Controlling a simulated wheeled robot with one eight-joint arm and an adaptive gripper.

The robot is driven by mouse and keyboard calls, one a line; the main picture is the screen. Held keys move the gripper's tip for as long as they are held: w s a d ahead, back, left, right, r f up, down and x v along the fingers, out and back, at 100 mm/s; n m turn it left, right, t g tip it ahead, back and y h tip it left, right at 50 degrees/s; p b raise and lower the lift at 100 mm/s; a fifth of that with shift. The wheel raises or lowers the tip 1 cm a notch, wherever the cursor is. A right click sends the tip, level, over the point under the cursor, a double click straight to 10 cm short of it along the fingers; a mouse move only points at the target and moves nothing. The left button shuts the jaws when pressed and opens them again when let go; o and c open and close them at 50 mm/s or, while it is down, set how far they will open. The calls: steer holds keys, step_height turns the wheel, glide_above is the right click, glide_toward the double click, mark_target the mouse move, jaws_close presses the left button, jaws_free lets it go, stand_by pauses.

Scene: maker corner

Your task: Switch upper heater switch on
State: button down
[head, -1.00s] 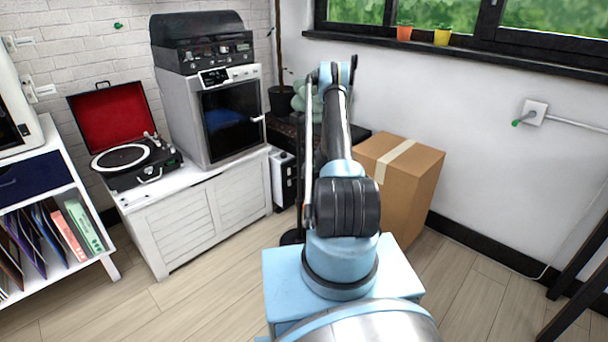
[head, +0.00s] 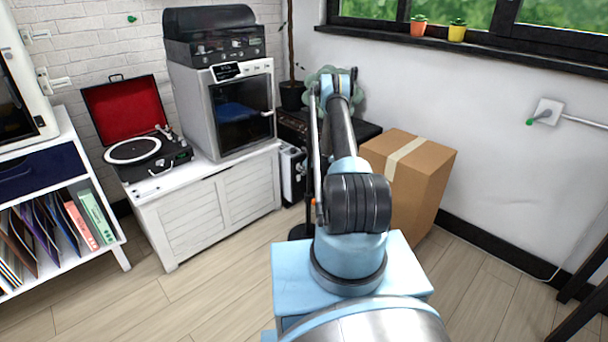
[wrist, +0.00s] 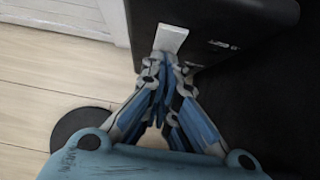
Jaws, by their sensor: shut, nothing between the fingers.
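A black-and-white boxy unit (head: 290,172), possibly the heater, stands on the floor between the white cabinet and my arm in the head view. No upper switch can be made out there. In the wrist view, a dark box (wrist: 235,22) fills the upper right, with a pale rectangular plate (wrist: 170,38) on it. I cannot tell whether this plate is the switch. My gripper (wrist: 165,62) is shut and empty, its fingertips just below the plate in the picture. Whether they touch it is unclear. In the head view my arm hides the gripper.
A white cabinet (head: 190,218) carries a record player (head: 150,155) and a 3D-printer-like machine (head: 240,110). A cardboard box (head: 425,190) stands right of my arm. A round dark base (wrist: 75,125) lies on the floor at left in the wrist view. Open floor lies front left.

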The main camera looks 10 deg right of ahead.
steer(key=shift+w, duration=0.1)
steer(key=shift+w+a+f, duration=0.15)
steer(key=shift+a+f, duration=0.05)
steer(key=shift+r, duration=0.2)
steer(key=shift+r, duration=0.65)
steer(key=s+d+f+v, duration=0.1)
steer(key=v, duration=1.1)
steer(key=shift+s+d, duration=0.4)
steer(key=shift+s, duration=0.2)
